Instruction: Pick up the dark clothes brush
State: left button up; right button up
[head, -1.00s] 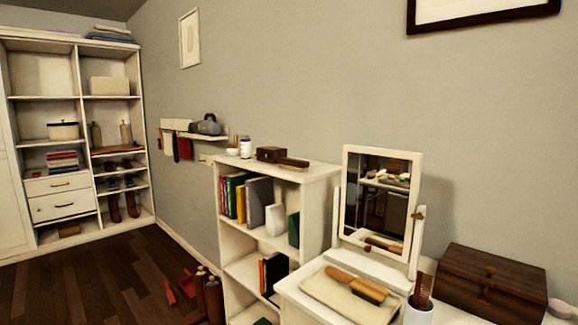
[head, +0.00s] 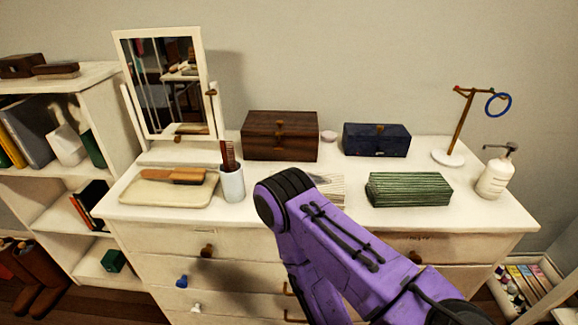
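A dark brown, brush-like object (head: 57,70) lies on top of the white bookshelf at the far left of the head view. It looks like the dark clothes brush, but it is small and its bristles are hard to make out. A second brush (head: 178,175), with a lighter orange-brown wooden handle, lies on a cream tray (head: 150,193) on the white dresser. My purple right arm reaches in from the lower right, over the dresser's front. Neither gripper shows in the view.
The white dresser (head: 330,220) holds a tilting mirror (head: 168,85), a white cup with a comb (head: 231,182), a brown box (head: 280,135), a blue box (head: 376,140), a green ribbed box (head: 408,189), a stand and a pump bottle (head: 495,176). The bookshelf (head: 95,80) adjoins on the left.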

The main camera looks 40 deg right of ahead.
aim_at(52, 71)
jog(key=z, duration=0.05)
jog(key=k, duration=1.05)
jog(key=u, duration=1.15)
jog(key=i, duration=1.3)
jog(key=u, duration=0.5)
jog(key=i, duration=1.35)
jog(key=z, duration=0.85)
jog(key=i, duration=0.8)
jog(key=z, duration=0.9)
